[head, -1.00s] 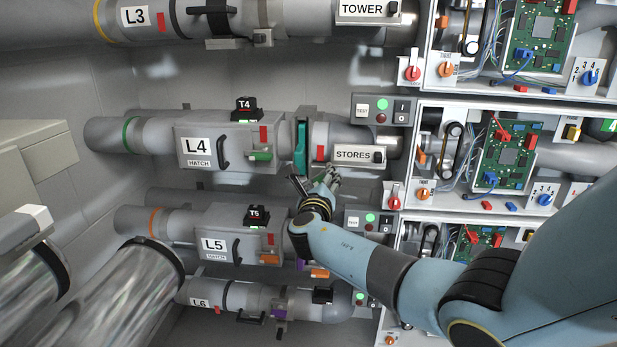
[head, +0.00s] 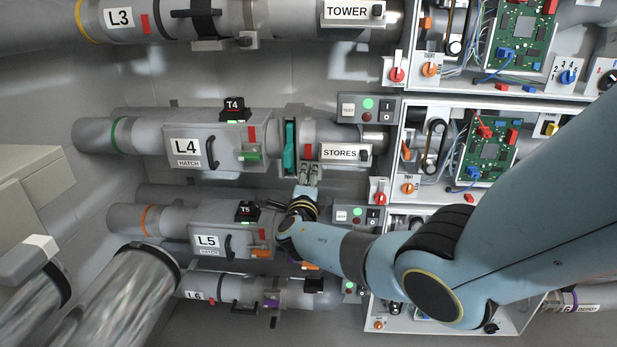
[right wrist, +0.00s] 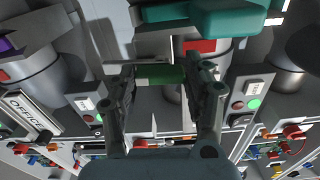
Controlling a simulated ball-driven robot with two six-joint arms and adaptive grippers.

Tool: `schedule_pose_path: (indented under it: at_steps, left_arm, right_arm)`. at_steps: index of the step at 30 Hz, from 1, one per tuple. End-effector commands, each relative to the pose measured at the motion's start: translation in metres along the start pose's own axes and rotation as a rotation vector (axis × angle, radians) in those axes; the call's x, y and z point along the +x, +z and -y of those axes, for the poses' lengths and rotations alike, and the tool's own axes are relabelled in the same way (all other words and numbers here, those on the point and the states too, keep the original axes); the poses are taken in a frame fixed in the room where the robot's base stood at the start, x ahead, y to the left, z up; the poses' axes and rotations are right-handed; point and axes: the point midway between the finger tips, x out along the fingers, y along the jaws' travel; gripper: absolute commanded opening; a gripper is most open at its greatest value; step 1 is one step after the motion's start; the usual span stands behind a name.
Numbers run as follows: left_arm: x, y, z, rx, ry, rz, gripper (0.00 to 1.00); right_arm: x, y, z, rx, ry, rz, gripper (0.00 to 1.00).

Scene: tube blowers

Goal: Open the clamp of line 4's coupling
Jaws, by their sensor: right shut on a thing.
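Line 4 is the grey tube with the L4 label (head: 187,147). Its coupling (head: 290,148) shows a teal band left of the STORES sign (head: 346,153), and a teal part (right wrist: 235,18) shows at the top of the right wrist view. My right gripper (head: 309,172) is just below the coupling, reaching up from below. In the right wrist view my right gripper (right wrist: 160,78) has its fingers on both sides of a dark green handle (right wrist: 160,75), shut on it. Whether the clamp has moved cannot be told. My left gripper is not in view.
Line 3 (head: 119,18) runs above and line 5 (head: 207,242) below, close to my right arm. Open cabinets with circuit boards (head: 486,148) stand at right. A switch box (head: 367,107) sits above the STORES sign. Shiny cylinders (head: 120,300) fill the lower left.

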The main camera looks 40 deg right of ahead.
Motion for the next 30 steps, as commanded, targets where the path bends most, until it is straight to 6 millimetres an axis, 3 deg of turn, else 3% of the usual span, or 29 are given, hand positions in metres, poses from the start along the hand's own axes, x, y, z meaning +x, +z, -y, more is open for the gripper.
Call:
schedule_pose_path:
  at_steps: [23, 24, 30]
  left_arm:
    - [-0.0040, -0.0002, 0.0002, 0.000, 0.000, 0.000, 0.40]
    - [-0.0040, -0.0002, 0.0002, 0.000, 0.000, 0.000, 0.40]
    - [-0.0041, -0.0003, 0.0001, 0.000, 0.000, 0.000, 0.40]
  right_arm:
    - [-0.0014, -0.0001, -0.0029, -0.111, 0.004, 0.001, 0.00]
    - [-0.0014, -0.0001, -0.0029, -0.111, 0.004, 0.001, 0.52]
    - [-0.0008, -0.0001, -0.0020, -0.109, 0.003, 0.001, 0.75]
